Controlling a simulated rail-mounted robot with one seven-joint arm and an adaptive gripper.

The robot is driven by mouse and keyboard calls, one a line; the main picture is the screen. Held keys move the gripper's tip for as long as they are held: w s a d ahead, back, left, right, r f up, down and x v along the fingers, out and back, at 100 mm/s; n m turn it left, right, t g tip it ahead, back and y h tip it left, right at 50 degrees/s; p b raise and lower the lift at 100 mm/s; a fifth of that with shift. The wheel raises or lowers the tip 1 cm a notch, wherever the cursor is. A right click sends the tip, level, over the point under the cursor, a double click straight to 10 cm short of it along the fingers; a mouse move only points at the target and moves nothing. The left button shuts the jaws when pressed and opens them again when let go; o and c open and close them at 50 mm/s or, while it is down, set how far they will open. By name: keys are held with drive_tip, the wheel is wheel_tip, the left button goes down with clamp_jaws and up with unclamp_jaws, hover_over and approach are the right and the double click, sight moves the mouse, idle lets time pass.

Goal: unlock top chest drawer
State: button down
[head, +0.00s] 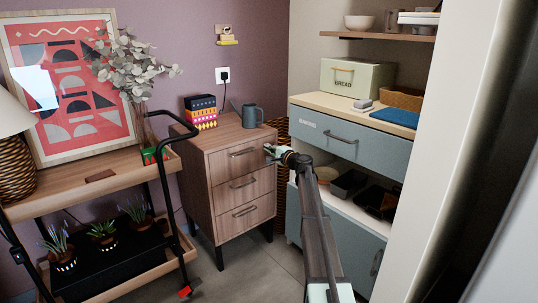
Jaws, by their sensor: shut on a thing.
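The wooden chest (236,183) stands against the back wall, with several drawer fronts, one above another. Its top drawer (225,158) looks closed, flush with the drawers below, and has a dark bar handle (243,152). My gripper (269,152) is at the right end of the top drawer's front, to the right of the handle. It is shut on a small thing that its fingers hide. No lock or key can be made out at this size. My arm comes up from the bottom of the view and hides part of the area right of the chest.
Stacked boxes (201,112) and a blue-grey mug (252,116) stand on the chest. A black-framed trolley (160,188) is close on the left. A blue cabinet (335,138) with open shelves is close on the right. The floor before the chest (245,272) is clear.

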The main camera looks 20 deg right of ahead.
drive_tip(key=shift+n+b, duration=0.3)
drive_tip(key=shift+n, duration=0.2)
drive_tip(key=c, duration=1.3)
unclamp_jaws()
drive_tip(key=shift+c, duration=0.2)
drive_tip(key=shift+s, duration=0.15)
drive_tip(key=v, duration=1.1)
drive_tip(key=shift+s, duration=0.3)
drive_tip(key=shift+d, duration=0.15)
drive_tip(key=shift+r, duration=0.1)
